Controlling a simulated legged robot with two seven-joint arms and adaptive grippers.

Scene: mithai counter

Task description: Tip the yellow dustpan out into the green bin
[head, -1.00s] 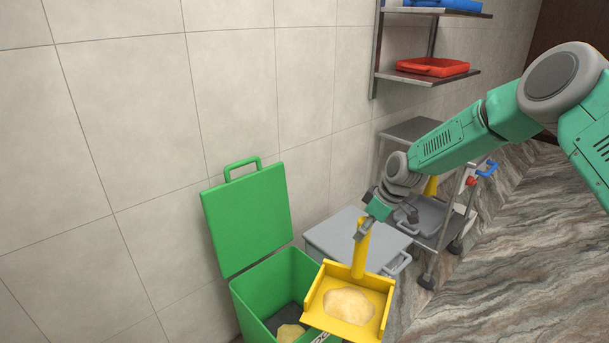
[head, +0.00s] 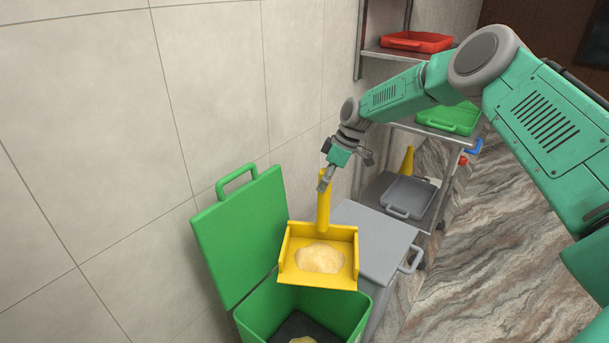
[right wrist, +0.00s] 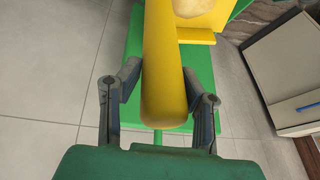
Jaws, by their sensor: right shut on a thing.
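The yellow dustpan (head: 287,273) is held above the green bin (head: 250,322), with a pale yellowish heap (head: 320,258) lying in its pan. My right gripper (head: 326,180) is shut on the dustpan's upright handle; the right wrist view shows the handle (right wrist: 164,85) between the fingers (right wrist: 160,100). The pan looks about level, its open edge toward the camera. The bin's lid (head: 238,235) stands open against the wall side. Inside the bin a similar pale lump (head: 303,340) lies on a dark bottom, partly cut off by the frame. My left gripper is not in view.
A grey bin (head: 375,238) stands just right of the green bin. Behind it is a rack holding a grey tray (head: 410,194), a green tray (head: 450,118) and a red tray (head: 417,41). The tiled wall is close on the left. Marbled floor lies open at right.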

